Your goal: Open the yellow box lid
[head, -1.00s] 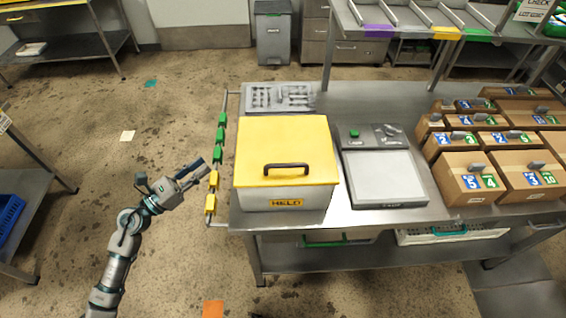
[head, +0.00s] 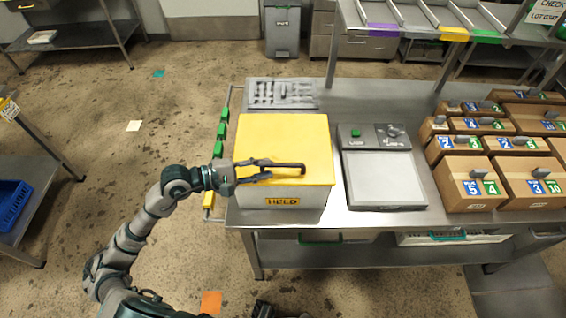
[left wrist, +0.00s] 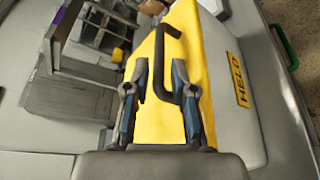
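The yellow lid (head: 285,140) lies shut on a pale grey box with a HELD label (head: 283,202). A dark bar handle (head: 290,166) stands on the lid near its front edge. In the left wrist view the handle (left wrist: 166,65) rises between my fingers and bends away at the top. My left gripper (head: 258,170) is at the left end of the handle, just above the lid. In the left wrist view its two fingers (left wrist: 160,95) are spread apart with the handle's near end between them. Whether a finger touches the handle cannot be told. My right gripper does not show.
The box stands on a steel table (head: 385,100). A scale (head: 384,180) is close on its right and a grey tray (head: 282,93) behind it. Cardboard boxes (head: 470,185) fill the right side. A rail with green tags (head: 221,130) runs along the left edge.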

